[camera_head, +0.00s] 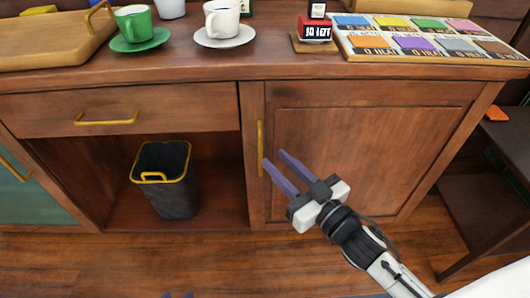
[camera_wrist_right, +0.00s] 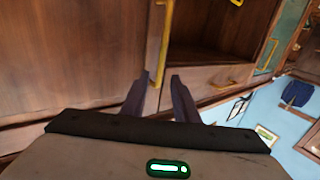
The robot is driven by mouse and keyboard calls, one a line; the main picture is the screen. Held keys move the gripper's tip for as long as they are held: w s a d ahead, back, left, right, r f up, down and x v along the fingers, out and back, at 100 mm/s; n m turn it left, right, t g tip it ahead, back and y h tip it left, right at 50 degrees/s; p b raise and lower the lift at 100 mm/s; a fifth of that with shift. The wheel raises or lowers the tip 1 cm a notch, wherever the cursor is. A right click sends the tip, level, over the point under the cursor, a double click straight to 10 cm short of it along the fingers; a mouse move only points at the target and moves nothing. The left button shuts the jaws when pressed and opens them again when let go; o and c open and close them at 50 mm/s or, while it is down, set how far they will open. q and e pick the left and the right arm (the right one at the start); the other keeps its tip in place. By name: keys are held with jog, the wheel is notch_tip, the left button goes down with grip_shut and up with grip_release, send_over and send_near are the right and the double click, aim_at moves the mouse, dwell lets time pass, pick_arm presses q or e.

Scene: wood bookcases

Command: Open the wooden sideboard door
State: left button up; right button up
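The wooden sideboard door (camera_head: 360,150) is shut, right of the open shelf space. Its upright brass handle (camera_head: 260,148) is near the door's left edge. My right gripper (camera_head: 273,157) is open and empty in front of the door, its fingertips just right of the handle's lower part. In the right wrist view the handle (camera_wrist_right: 164,42) runs down to between the open fingertips (camera_wrist_right: 160,77); I cannot tell whether they touch it.
Cups, a tray (camera_head: 50,45) and a board of coloured tiles (camera_head: 425,40) stand on the sideboard top. A drawer (camera_head: 120,109) is shut above the open space holding a dark bin (camera_head: 172,195). A dark shelf unit (camera_head: 490,190) stands at right. Floor before the door is clear.

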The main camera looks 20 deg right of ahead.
aim_at(261, 147)
jog(key=b+x, duration=0.1)
jog(key=x, duration=0.4)
jog(key=shift+w+a, duration=0.15)
jog(key=shift+w, duration=0.2)
jog(key=shift+c, duration=0.2)
grip_shut()
